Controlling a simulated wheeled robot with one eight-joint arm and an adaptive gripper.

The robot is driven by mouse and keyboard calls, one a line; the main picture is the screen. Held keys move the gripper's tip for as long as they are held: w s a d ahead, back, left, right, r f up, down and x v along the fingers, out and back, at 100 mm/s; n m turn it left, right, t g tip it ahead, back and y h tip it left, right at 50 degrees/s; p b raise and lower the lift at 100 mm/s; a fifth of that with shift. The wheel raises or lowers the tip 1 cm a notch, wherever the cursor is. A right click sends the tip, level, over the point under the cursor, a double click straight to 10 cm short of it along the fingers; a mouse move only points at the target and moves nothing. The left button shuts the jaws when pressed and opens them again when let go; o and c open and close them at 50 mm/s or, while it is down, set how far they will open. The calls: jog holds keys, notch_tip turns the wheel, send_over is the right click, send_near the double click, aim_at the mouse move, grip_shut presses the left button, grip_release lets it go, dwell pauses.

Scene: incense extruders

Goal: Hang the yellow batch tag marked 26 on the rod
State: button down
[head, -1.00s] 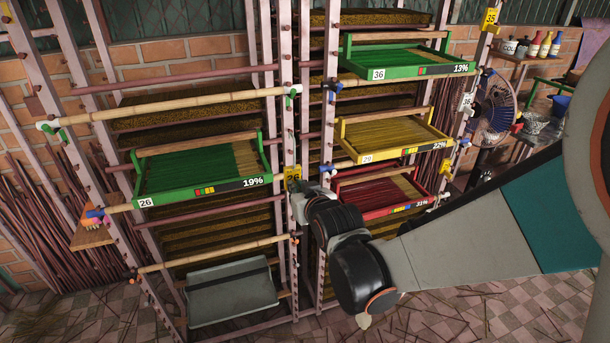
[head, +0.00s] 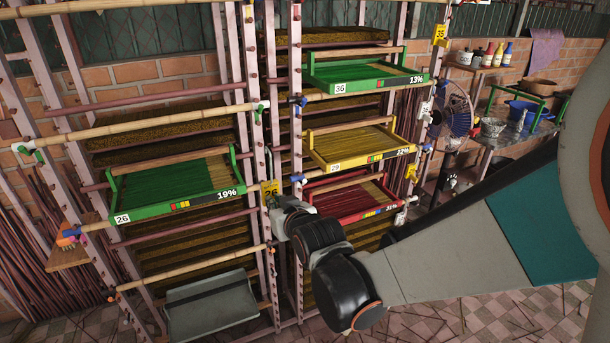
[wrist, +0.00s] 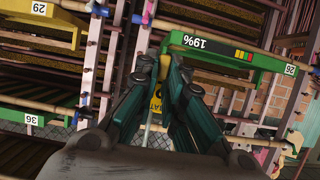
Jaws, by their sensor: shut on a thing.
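The yellow batch tag marked 26 (head: 270,190) is upright in the head view, in front of the post between the two rack columns. My gripper (head: 275,206) is shut on its lower part. In the wrist view the tag (wrist: 157,97) shows between the dark green fingers of my gripper (wrist: 162,66), partly hidden by them. Bamboo rods cross the rack, including an upper left one (head: 130,130) and a lower left one (head: 195,268). I cannot tell which rod the task means. The tag appears apart from both.
A green tray labelled 26 (head: 190,206) is close left of my gripper. A red tray (head: 345,214) and a yellow tray (head: 360,166) are to the right. A grey tray (head: 213,322) hangs low. Another yellow tag, 35 (head: 440,35), hangs at the upper right.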

jog(key=s+d, duration=0.4)
jog(key=s, duration=0.4)
jog(key=shift+d, duration=0.2)
dwell(0.4)
jog(key=w+a, duration=0.3)
jog(key=w, duration=0.4)
jog(key=shift+a, duration=0.35)
